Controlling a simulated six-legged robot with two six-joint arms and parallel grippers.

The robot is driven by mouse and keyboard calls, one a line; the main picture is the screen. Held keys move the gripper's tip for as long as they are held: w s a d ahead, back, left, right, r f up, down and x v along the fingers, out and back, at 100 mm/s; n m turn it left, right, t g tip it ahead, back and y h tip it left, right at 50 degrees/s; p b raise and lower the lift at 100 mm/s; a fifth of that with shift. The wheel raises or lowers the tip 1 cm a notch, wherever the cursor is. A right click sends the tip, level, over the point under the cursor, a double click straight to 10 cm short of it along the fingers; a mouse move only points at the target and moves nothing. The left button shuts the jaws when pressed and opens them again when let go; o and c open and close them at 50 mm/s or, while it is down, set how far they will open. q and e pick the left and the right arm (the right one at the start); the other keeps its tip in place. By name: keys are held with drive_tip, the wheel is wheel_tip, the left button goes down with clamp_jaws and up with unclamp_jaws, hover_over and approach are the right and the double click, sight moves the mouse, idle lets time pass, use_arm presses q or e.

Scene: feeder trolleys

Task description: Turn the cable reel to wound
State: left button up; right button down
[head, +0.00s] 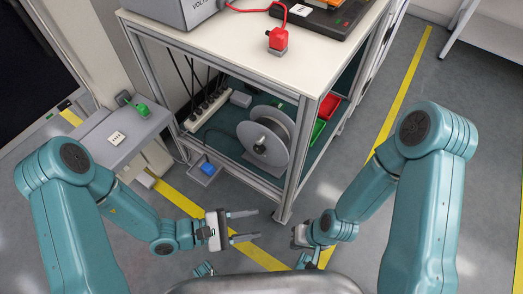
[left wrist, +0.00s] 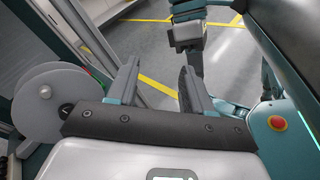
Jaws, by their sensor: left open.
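The trolley top (head: 240,40) overhangs the shelf, and a metal corner post (head: 296,160) stands beside the reel. A power strip (head: 207,110) and green and red bins (head: 328,106) share the shelf.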

use_arm(q)
drive_tip(key=w+a+f+n+t+b, duration=0.1)
drive_tip(key=w+f+n+t, duration=0.15)
drive_tip(key=w+t, duration=0.3)
drive_tip(key=n+t+y+b, duration=0.2)
drive_tip(key=n+t+y, duration=0.2)
drive_tip(key=t+y, duration=0.15)
approach(257, 143)
drive_tip(key=shift+m+t, duration=0.25)
drive_tip(key=shift+t, duration=0.15)
drive_tip(key=x, duration=0.3)
drive_tip(key=b+x, duration=0.1)
drive_tip(key=x, duration=0.2)
drive_tip(key=f+b+x, duration=0.1)
drive_tip(key=x, duration=0.3)
drive_tip(key=shift+s+d, duration=0.1)
drive_tip(key=shift+d, duration=0.05)
use_arm(e)
wheel_tip(257, 143, down, 7)
drive_tip(key=d, duration=0.1)
drive_tip(key=shift+s+d, duration=0.35)
use_arm(q)
drive_tip(key=shift+c, duration=0.4)
use_arm(e)
drive_tip(key=shift+r, duration=0.1)
use_arm(q)
clamp_jaws()
